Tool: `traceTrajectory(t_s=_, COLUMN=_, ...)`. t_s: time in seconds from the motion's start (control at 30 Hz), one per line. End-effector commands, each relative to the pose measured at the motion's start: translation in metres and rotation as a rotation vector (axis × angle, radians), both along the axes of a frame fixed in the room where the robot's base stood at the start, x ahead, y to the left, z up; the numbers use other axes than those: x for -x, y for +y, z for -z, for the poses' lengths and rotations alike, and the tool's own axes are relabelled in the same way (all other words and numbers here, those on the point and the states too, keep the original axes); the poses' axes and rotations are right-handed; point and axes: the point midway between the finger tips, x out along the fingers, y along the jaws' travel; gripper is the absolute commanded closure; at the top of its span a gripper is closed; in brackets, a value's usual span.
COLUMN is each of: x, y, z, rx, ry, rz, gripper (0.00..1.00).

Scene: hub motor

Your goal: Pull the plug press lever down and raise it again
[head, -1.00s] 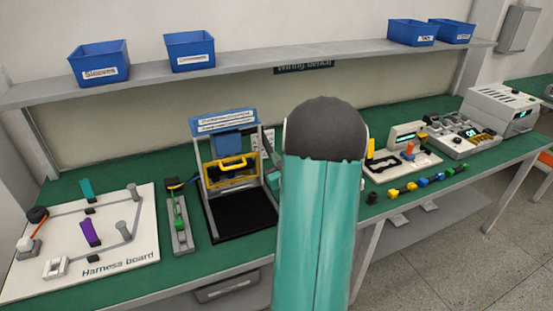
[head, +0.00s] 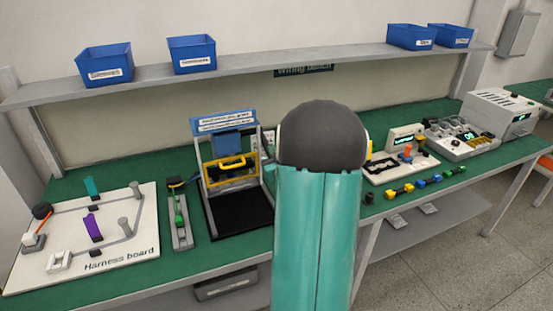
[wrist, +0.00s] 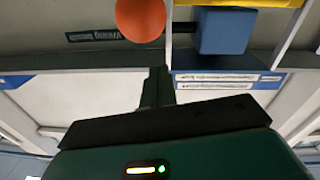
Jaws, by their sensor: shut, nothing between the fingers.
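The plug press (head: 240,165) stands on the green bench left of my arm in the head view, with a blue sign on top, a blue block and a yellow handle-shaped guard. An orange ball (wrist: 140,18), probably the lever's knob, shows at the top of the wrist view beside the press's blue block (wrist: 225,30). My gripper (wrist: 157,75) is shut and empty, its fingertips pointing towards the ball with a gap between them in the picture. In the head view my arm hides the gripper and the lever.
The harness board (head: 80,235) and a small grey fixture (head: 181,220) lie left of the press. Coloured connectors (head: 420,183) and grey instruments (head: 465,140) stand to the right. A shelf (head: 290,66) with blue bins runs above the bench.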

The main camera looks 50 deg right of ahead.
Motion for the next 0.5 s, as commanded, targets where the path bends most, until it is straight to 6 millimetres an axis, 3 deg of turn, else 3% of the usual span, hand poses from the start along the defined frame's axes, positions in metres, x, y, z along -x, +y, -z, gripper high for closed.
traceTrajectory(t_s=0.5, x=0.073, y=0.049, z=0.001, rx=0.003, ry=-0.002, rz=0.000, gripper=1.00)
